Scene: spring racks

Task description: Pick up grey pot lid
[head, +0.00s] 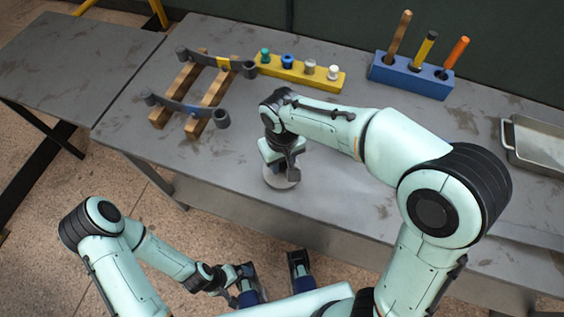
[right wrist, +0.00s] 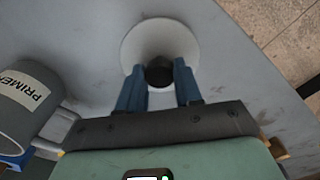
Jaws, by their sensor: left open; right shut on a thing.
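The grey pot lid (head: 281,180) is a pale round disc near the table's front edge, partly hidden under my right gripper (head: 285,166). In the right wrist view the lid (right wrist: 135,47) shows as a pale circle with a dark round knob (right wrist: 159,70). The fingers of my right gripper (right wrist: 159,85) sit on either side of the knob and are shut on it. I cannot tell whether the lid touches the table. My left gripper (head: 273,272) is open and empty, below and in front of the table edge, with its two dark-blue fingers wide apart.
A grey can labelled PRIMER (right wrist: 30,98) stands beside the lid. The grey table (head: 350,205) also carries a wooden rack (head: 187,88), a yellow block (head: 297,72) with several pegs, a blue holder (head: 408,76) with three handles and a metal tray (head: 540,140).

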